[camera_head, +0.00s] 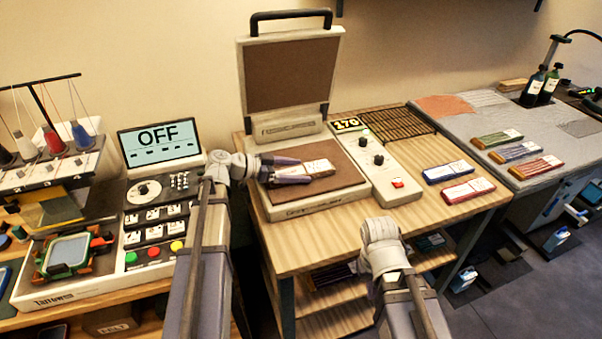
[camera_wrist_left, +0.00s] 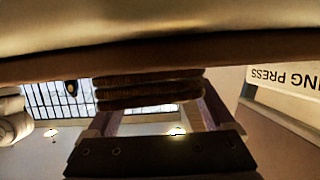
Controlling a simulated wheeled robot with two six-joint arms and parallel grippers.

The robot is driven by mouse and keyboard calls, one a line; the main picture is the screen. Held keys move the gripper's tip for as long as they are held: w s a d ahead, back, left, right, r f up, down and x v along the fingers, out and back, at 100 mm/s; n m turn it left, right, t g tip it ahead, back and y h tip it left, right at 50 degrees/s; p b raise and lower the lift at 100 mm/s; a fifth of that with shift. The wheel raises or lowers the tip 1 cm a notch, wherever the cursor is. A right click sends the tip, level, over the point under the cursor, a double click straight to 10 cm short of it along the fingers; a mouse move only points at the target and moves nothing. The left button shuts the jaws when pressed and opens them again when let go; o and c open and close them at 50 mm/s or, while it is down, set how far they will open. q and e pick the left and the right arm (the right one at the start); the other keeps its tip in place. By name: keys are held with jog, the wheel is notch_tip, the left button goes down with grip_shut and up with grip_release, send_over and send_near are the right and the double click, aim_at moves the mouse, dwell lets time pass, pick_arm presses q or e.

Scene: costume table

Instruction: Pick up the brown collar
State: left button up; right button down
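The brown collar (camera_head: 319,167), a flat brown bundle with a white label, lies on the brown bed of the press (camera_head: 345,160). My left gripper (camera_head: 288,170) reaches in from the left, low over the bed, with its two purple-grey fingers apart on either side of the collar's left part. The left wrist view shows layered brown edges of the collar (camera_wrist_left: 150,90) near both fingers (camera_wrist_left: 158,115). Whether the fingers touch it is unclear. My right arm stands in front of the table; its gripper fingers do not show.
The press lid (camera_head: 290,75) stands open behind the bed. A blue bundle (camera_head: 449,171) and a red bundle (camera_head: 467,190) lie to the right, near a dark rack (camera_head: 397,134). A control panel (camera_head: 160,215) and a thread machine (camera_head: 45,165) are at left.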

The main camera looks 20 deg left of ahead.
aim_at(296, 171)
pick_arm(q)
jog(key=c, duration=1.2)
jog(key=shift+o, duration=0.2)
jog(key=shift+r, duration=0.15)
notch_tip(296, 171, up, 10)
jog(key=p, duration=1)
